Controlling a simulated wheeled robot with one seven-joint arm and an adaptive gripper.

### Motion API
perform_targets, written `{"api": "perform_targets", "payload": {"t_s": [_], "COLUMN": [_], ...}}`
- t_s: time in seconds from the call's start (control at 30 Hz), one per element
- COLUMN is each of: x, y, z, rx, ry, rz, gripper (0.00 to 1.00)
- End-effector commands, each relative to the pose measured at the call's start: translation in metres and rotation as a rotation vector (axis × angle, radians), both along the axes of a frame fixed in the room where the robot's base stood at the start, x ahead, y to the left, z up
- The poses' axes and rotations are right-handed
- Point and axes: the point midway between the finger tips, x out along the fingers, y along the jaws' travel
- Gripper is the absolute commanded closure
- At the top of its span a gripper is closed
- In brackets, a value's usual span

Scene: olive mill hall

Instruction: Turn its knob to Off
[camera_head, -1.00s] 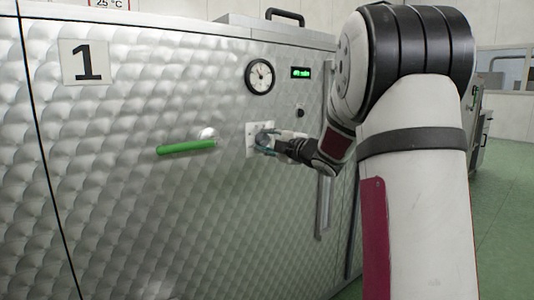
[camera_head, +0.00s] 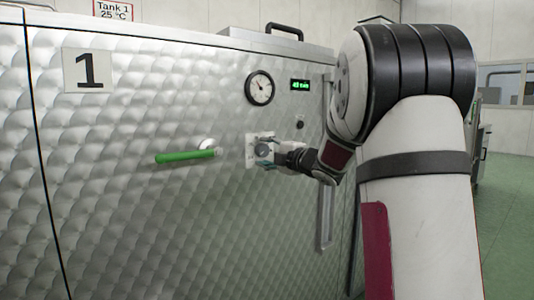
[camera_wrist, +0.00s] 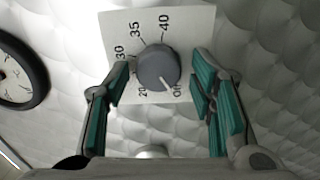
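The grey round knob (camera_wrist: 158,68) sits on a white dial plate (camera_wrist: 190,28) marked 20, 30, 35, 40 and a small mark at lower right that looks like "Off". Its pale pointer line aims at that lower-right mark. My gripper (camera_wrist: 163,105) is open, with teal finger pads on either side of the knob and a visible gap to each. In the head view the knob (camera_head: 262,149) and plate (camera_head: 250,160) are on the tank front, and my gripper (camera_head: 271,152) has its fingers spread above and below the knob.
A green-handled lever (camera_head: 185,156) sticks out left of the plate. A round gauge (camera_head: 259,88), a lit green display (camera_head: 300,85) and a small black knob (camera_head: 299,124) are above. The quilted metal tank front (camera_head: 120,210) bears a "1" sign (camera_head: 86,70).

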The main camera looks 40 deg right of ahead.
Motion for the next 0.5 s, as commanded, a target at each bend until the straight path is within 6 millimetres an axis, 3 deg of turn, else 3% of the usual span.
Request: {"api": "perform_targets", "payload": {"t_s": [0.33,0.5], "x": [-0.003,-0.024], "y": [-0.001,-0.002], "z": [0.001,0.002], "rx": [0.001,0.001], "ry": [-0.002,-0.003], "rz": [-0.001,-0.003], "gripper": [0.46,0.46]}}
